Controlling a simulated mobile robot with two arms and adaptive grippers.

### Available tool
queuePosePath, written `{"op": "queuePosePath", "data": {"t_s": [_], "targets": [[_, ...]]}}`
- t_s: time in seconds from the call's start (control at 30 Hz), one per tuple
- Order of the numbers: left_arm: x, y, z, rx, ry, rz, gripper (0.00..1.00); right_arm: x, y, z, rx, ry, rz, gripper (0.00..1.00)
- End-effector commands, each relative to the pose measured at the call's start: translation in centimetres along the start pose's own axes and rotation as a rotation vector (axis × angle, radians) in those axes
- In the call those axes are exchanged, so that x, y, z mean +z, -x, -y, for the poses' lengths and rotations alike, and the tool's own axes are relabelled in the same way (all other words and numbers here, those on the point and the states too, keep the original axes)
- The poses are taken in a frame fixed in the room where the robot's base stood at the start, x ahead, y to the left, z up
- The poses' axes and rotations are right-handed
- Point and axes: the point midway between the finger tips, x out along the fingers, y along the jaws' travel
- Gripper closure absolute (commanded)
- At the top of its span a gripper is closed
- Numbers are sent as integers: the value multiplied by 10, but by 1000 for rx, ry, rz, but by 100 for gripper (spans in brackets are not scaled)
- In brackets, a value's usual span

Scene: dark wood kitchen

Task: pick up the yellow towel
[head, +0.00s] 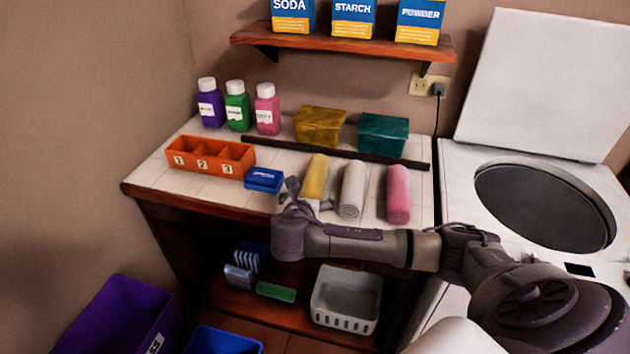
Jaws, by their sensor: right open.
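The yellow towel (316,174) is a rolled cylinder on the white tiled counter (220,145), left of a white rolled towel (352,188) and a pink rolled towel (398,192). My right arm reaches in from the right, across the counter's front edge. My right gripper (308,192) is open at the near end of the yellow towel. Its fingers seem to be on either side of that end, which they partly hide; I cannot tell whether they touch it. My left gripper is not in view.
A blue box (264,180) lies close to the gripper's left, beside an orange numbered tray (210,158). A dark bar (335,152) runs behind the towels, with yellow (320,127) and teal (382,135) boxes beyond. An open washer (545,205) stands right.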

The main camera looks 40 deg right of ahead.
Motion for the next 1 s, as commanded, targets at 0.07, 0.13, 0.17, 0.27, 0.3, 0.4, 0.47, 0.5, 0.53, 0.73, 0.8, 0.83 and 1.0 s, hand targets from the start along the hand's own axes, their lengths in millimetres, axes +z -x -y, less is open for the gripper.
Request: {"op": "queuePosePath", "data": {"t_s": [0.07,0.13,0.17,0.27,0.3,0.4,0.47,0.5,0.53,0.73,0.8,0.83,1.0], "targets": [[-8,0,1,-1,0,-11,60,1,-7,0,-1,-1,1,2],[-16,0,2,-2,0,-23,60,1,-11,0,0,-2,0,2],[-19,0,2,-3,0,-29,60,1,-13,0,0,-2,0,2],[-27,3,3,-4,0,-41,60,0,-24,-1,-2,-2,1,2],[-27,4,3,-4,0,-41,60,0,-30,-1,-3,-2,1,2],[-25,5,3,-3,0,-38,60,-2,-46,-2,-3,-2,0,2],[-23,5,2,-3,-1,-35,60,-2,-53,-2,-2,-2,0,2],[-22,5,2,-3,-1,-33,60,-2,-57,-3,-1,-3,0,2],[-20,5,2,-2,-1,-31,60,-3,-59,-3,0,-3,0,2],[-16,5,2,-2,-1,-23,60,-3,-62,-3,1,-3,-1,2],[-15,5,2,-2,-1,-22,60,-3,-62,-3,1,-3,-1,2],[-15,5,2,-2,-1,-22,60,-3,-62,-3,1,-3,-1,7],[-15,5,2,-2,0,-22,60,-3,-62,-2,1,-3,-1,35]]}}
